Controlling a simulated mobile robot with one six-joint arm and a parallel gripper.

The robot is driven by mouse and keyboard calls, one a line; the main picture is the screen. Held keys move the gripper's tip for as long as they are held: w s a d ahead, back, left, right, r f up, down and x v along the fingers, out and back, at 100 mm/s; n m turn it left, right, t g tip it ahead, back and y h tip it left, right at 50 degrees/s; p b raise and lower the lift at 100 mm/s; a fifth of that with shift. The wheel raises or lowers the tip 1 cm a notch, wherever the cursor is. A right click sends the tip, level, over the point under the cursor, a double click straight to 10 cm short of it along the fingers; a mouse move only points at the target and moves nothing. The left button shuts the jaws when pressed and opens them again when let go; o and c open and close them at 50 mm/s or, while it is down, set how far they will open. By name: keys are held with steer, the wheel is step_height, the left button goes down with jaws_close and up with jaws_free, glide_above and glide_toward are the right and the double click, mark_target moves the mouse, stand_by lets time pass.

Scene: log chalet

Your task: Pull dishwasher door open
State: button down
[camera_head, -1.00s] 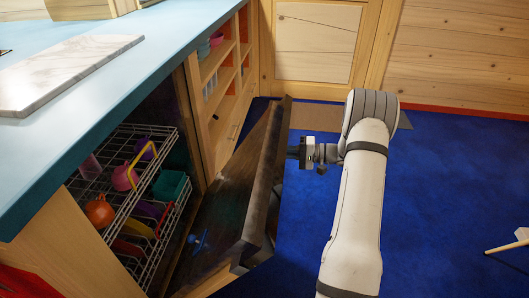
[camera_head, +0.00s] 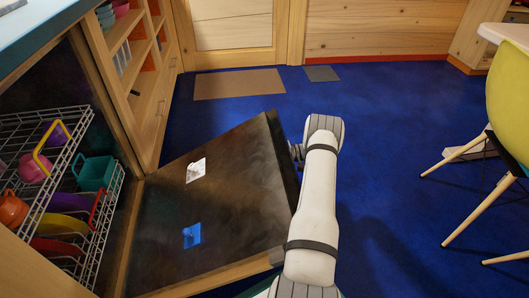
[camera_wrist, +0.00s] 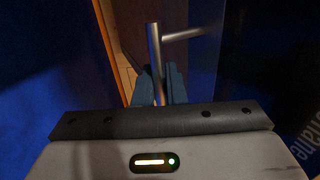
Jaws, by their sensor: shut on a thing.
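The dishwasher door (camera_head: 225,215) is swung far down in the head view, its dark inner face turned up, hinged at the cabinet's lower edge. Two dish racks (camera_head: 50,150) with colourful cups and plates show inside the opening. My gripper (camera_head: 297,152) is at the door's far outer edge, partly hidden behind the arm. In the wrist view my gripper (camera_wrist: 158,90) is shut on the metal bar handle (camera_wrist: 155,50) of the door. The outer front of the door is hidden in the head view.
Open shelves (camera_head: 130,50) stand beyond the dishwasher. A tan mat (camera_head: 238,83) and a small grey mat (camera_head: 321,73) lie on the blue floor. A yellow-green chair (camera_head: 508,100) stands at the right. The floor between arm and chair is clear.

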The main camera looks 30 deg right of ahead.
steer(key=shift+s+d+f, duration=0.15)
steer(key=shift+s+d, duration=0.05)
steer(key=shift+d, duration=0.2)
steer(key=c, duration=1.6)
jaws_free()
steer(key=shift+r, duration=0.2)
steer(key=shift+c, duration=0.2)
steer(key=shift+f, duration=0.1)
steer(key=p+v, duration=0.2)
steer(key=v, duration=0.6)
